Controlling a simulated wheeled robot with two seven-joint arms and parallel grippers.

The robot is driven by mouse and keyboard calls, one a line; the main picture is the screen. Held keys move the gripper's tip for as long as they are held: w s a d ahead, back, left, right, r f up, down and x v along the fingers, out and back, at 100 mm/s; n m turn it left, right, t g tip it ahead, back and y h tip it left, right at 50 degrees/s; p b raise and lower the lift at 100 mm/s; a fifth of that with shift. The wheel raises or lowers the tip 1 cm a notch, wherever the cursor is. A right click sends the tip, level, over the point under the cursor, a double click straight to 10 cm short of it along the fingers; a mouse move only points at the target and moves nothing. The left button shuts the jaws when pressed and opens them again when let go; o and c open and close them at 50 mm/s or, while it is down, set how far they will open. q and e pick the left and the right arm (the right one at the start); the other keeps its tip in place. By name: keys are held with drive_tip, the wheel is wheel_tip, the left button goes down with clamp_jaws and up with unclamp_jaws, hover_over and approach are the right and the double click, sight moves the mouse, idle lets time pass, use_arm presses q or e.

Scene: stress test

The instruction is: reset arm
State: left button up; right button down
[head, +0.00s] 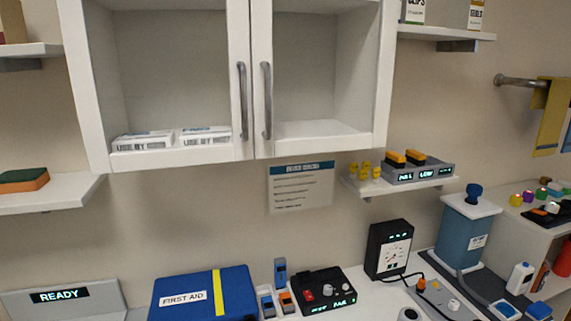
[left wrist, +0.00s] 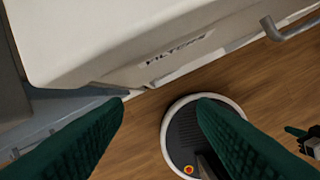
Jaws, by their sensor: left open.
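My left gripper (left wrist: 160,105) shows in the left wrist view as two dark green ribbed fingers spread wide apart, with nothing between them. It hangs over the wooden floor, below a white edge or panel with dark lettering (left wrist: 178,48). A round dark disc with a pale rim and a red and yellow button, likely my own base, lies under the right finger. Neither gripper and neither arm shows in the head view.
In the head view a white wall cabinet (head: 240,80) with two handles hangs above a counter. The counter holds a blue first aid box (head: 200,293), a black meter (head: 389,248) and a blue dispenser (head: 465,240). A grey bar handle (left wrist: 292,24) juts out in the left wrist view.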

use_arm(q)
wheel_tip(320, 180, down, 13)
drive_tip(key=s, duration=0.2)
drive_tip(key=s+a+f+g+b, duration=0.1)
drive_tip(key=s+f, duration=0.7)
drive_tip(key=f, duration=0.3)
drive_tip(key=s+a+f+g+b, duration=0.1)
drive_tip(key=s+a+f, duration=0.1)
drive_tip(key=s+f, duration=0.7)
wheel_tip(320, 180, down, 2)
drive_tip(key=shift+s, duration=0.25)
